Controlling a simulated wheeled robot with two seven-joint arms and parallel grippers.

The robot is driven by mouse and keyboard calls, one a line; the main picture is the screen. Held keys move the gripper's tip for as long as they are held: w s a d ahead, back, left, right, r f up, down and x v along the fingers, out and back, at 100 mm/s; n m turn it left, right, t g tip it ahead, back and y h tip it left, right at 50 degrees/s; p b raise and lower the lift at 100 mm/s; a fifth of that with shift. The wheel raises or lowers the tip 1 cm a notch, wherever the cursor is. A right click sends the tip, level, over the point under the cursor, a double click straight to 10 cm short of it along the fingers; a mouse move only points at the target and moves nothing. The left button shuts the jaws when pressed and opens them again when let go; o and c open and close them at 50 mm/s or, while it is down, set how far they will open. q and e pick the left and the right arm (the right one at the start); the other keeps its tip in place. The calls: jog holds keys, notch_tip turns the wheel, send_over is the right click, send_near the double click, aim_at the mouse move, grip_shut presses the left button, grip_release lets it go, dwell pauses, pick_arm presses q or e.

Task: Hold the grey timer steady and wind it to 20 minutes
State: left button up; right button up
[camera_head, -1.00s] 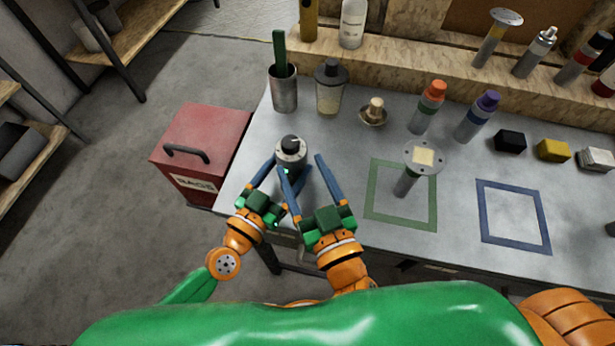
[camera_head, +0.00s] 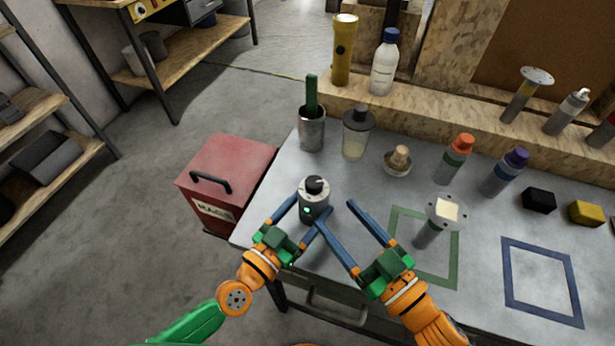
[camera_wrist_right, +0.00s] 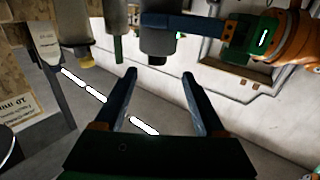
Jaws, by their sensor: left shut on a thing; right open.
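The grey timer (camera_head: 313,202) stands upright near the table's left front part. It has a black knob on its pale top and a small green light on its front side. My left gripper (camera_head: 306,212) is shut on the timer's body from the front left. My right gripper (camera_head: 336,213) is open and empty, just right of the timer and apart from its knob. In the right wrist view the open right fingers (camera_wrist_right: 160,76) have nothing between them, and the dark timer body (camera_wrist_right: 158,42) shows beyond them beside the left gripper's finger. The knob's reading is too small to tell.
A metal cup (camera_head: 312,130), a clear bottle (camera_head: 355,137) and a small brass-coloured item (camera_head: 398,160) stand behind the timer. A red box (camera_head: 228,175) is left of the table.

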aim_at(307, 180)
jog(key=shift+n+g, duration=0.3)
jog(key=x, duration=1.2)
jog(key=shift+w+d+r, duration=0.15)
jog(key=shift+w+d, duration=0.05)
jog(key=shift+w, duration=0.05)
grip_shut()
